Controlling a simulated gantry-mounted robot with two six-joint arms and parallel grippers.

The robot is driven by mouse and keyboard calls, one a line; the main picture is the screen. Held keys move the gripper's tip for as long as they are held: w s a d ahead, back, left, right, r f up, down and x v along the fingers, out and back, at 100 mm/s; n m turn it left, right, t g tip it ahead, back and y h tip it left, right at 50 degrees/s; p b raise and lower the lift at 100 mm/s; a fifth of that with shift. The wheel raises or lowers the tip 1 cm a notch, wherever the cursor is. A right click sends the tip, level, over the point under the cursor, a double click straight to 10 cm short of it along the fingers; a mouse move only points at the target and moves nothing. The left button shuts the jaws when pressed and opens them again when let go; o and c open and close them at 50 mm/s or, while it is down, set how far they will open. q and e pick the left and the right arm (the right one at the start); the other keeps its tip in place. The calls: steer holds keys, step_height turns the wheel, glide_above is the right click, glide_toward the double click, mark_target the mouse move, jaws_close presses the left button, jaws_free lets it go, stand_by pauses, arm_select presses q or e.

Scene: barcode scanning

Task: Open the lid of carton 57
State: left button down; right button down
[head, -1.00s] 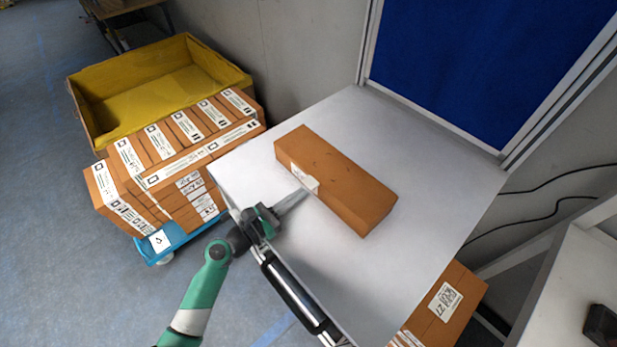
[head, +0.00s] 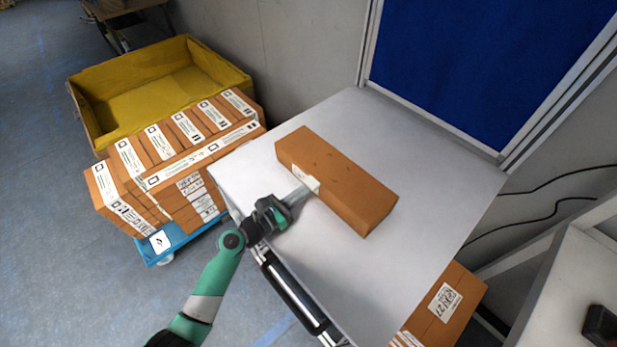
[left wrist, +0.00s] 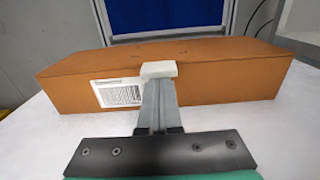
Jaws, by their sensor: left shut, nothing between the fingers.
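A long brown carton (head: 338,180) lies on the white table (head: 440,180), with its lid shut. Its number cannot be read. In the left wrist view the same carton (left wrist: 230,75) stands across the picture, with a white barcode label (left wrist: 120,93) on its near side. My left gripper (head: 304,190) is shut and empty, with its fingertips at the carton's near long side, beside the label. In the left wrist view the fingertips (left wrist: 159,70) overlap the carton's upper near edge; I cannot tell whether they touch. My right gripper is not in view.
Several labelled cartons (head: 180,155) stand on a blue cart (head: 175,238) at the left, by a yellow bin (head: 150,85). More cartons (head: 440,310) sit below the table's right edge. A blue panel (head: 490,60) stands behind. The table is clear around the carton.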

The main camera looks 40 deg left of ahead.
mark_target(308, 184)
arm_select(q)
steer(key=shift+w+r+p, duration=0.2)
steer(key=shift+r+p, duration=1.05)
steer(key=shift+r, duration=0.35)
steer(key=shift+w+d+r+p, duration=0.1)
steer(key=shift+w+r+p, duration=0.1)
steer(key=shift+r+p, duration=0.4)
steer(key=shift+w+r+p, duration=0.2)
steer(key=shift+r+p, duration=0.4)
steer(key=shift+w+d+r+p, duration=0.1)
steer(key=shift+w+r+p, duration=0.2)
steer(key=shift+r+p, duration=0.3)
steer(key=shift+w+r+p, duration=0.3)
steer(key=shift+r+p, duration=0.15)
steer(key=shift+r, duration=0.15)
steer(key=shift+w+d+r+p, duration=0.15)
steer(key=shift+w+r+p, duration=0.85)
steer(key=shift+r, duration=0.25)
steer(key=w+d+r+b, duration=0.1)
steer(key=w+r, duration=0.3)
steer(key=w, duration=0.4)
steer(key=shift+w+r, duration=0.15)
steer(key=shift+w, duration=0.25)
steer(key=shift+d, duration=0.1)
